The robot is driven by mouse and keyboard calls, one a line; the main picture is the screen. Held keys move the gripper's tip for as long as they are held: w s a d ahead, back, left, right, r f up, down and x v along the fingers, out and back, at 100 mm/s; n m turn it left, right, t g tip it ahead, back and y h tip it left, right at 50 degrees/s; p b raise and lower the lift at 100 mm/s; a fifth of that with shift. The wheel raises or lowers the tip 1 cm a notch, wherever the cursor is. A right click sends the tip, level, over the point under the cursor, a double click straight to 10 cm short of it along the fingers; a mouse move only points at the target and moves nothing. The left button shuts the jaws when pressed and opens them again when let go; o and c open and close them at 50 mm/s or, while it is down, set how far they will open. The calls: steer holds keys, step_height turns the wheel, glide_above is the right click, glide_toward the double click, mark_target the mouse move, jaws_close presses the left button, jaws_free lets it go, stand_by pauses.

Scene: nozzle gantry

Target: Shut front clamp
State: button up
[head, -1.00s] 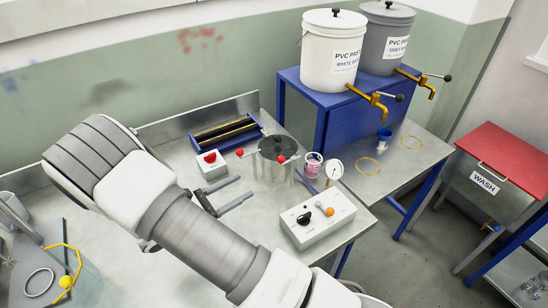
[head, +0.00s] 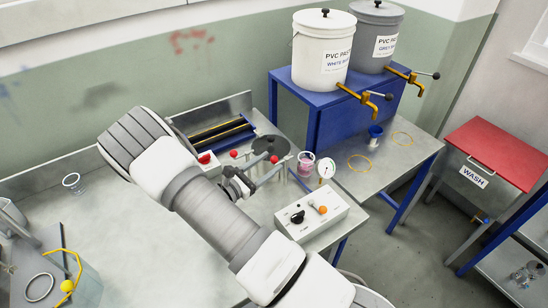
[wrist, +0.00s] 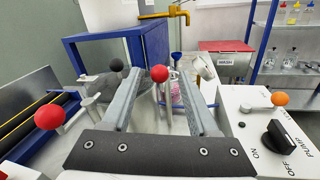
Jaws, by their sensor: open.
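The metal pot with a dark lid (head: 271,146) stands near the right end of the steel bench. Two red-balled clamp handles show beside it, one on the left (head: 234,154) and one on the right (head: 274,159). In the wrist view one red ball (wrist: 160,73) appears between my fingers, beyond them, and another red ball (wrist: 49,117) sits outside the left finger. I cannot tell for certain which is the front clamp. My gripper (head: 266,171) is open and empty, its fingers pointing at the pot. My fingers partly hide the pot.
A white control box (head: 312,216) with a black knob and orange-balled lever stands close on the right. A dial gauge (head: 327,169) and pink cup (head: 306,164) are beyond. A blue-framed roller unit (head: 222,132) lies behind.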

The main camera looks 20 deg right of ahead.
steer(key=shift+x, duration=1.4)
jaws_close()
